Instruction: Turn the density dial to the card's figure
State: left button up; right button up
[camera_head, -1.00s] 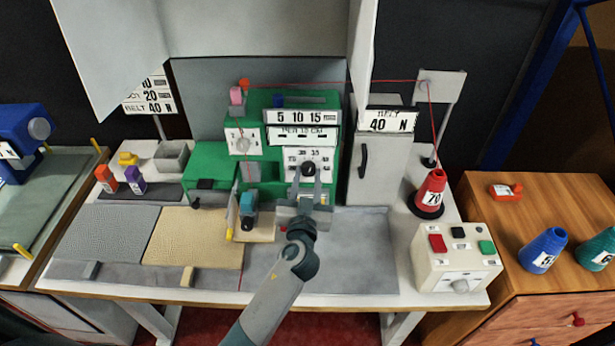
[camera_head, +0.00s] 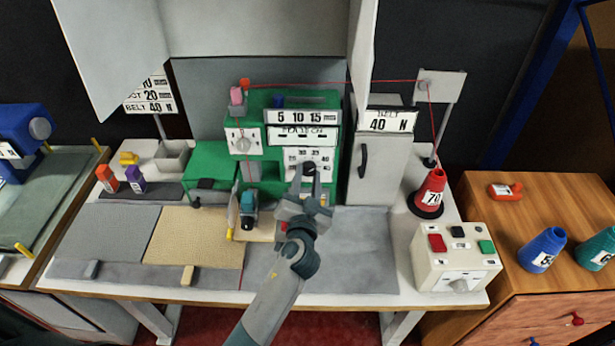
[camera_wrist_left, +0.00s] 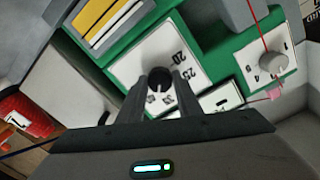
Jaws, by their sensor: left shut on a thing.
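The density dial is most likely the black round knob (camera_head: 309,168) on a white number plate (camera_head: 293,157) at the front of the green machine. In the left wrist view the knob (camera_wrist_left: 158,79) sits on the plate (camera_wrist_left: 184,52), which shows 20, 25 and more figures partly covered. My left gripper (camera_head: 310,180) is shut on the knob, one finger on each side. The fingers also show in the wrist view (camera_wrist_left: 158,88). Its pointer is too small to read. A white card (camera_head: 150,95) at the back left shows lines ending in 10, 20 and BELT 40 N. My right gripper is out of view.
A second white dial (camera_head: 242,142) is left of the number plate. A button box (camera_head: 456,258) stands at the right. The grey bench top (camera_head: 360,255) is clear.

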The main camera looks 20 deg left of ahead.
pick_arm(q)
jog(key=shift+r+m, duration=0.15)
jog(key=shift+m, duration=0.95)
jog(key=shift+m+p, duration=0.35)
jog(key=shift+m, duration=0.25)
jog(key=o, duration=1)
jog(key=shift+o, duration=0.2)
jog(key=shift+s, duration=0.1)
